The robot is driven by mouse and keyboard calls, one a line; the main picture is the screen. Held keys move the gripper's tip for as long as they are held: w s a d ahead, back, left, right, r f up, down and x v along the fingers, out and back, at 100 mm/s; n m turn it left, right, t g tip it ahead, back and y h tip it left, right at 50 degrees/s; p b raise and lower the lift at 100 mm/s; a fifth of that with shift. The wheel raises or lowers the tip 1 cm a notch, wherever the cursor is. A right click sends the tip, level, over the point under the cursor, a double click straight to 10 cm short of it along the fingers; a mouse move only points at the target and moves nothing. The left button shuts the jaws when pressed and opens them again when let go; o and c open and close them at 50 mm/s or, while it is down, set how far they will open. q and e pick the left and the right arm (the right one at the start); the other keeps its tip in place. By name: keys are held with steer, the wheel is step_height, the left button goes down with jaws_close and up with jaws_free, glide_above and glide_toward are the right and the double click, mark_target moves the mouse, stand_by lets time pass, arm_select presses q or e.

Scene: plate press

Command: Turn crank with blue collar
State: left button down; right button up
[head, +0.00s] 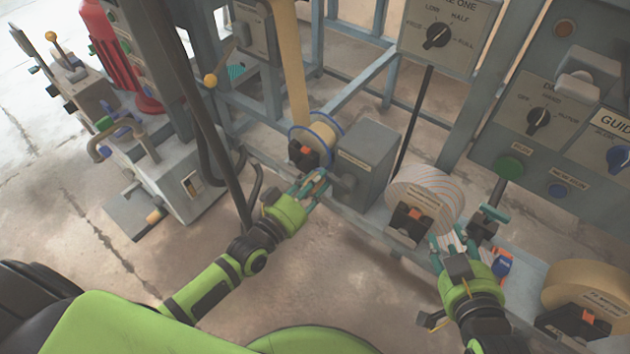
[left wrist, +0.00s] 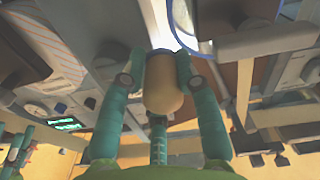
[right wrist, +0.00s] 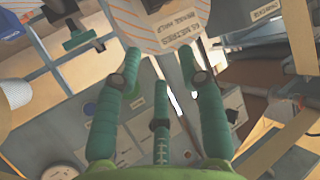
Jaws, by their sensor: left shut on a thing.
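The crank handle (left wrist: 163,90) is a tan, rounded grip with a blue collar (left wrist: 160,53) at its far end in the left wrist view. My left gripper (head: 316,184) is shut around this grip, its teal fingers on both sides in the left wrist view (left wrist: 160,75). In the head view the fingers hide most of the handle, beside a grey box (head: 372,160). My right gripper (head: 452,246) is open, fingers spread, just in front of the striped white roll (head: 432,190). In the right wrist view (right wrist: 160,65) nothing is between its fingers.
A blue-rimmed spool (head: 325,130) stands behind my left gripper. A tan roll (head: 585,285) sits at the lower right. Panels with dials (head: 438,36) and a green button (head: 510,168) rise at the back right. A grey pedestal machine (head: 180,175) stands left. The floor in front is clear.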

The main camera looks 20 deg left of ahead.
arm_select(q)
steer(key=shift+w+r, duration=0.15)
steer(key=shift+r, duration=0.35)
steer(key=c, duration=1)
jaws_free()
steer(key=shift+o, duration=0.2)
steer(key=shift+f, duration=0.25)
steer(key=v, duration=1.2)
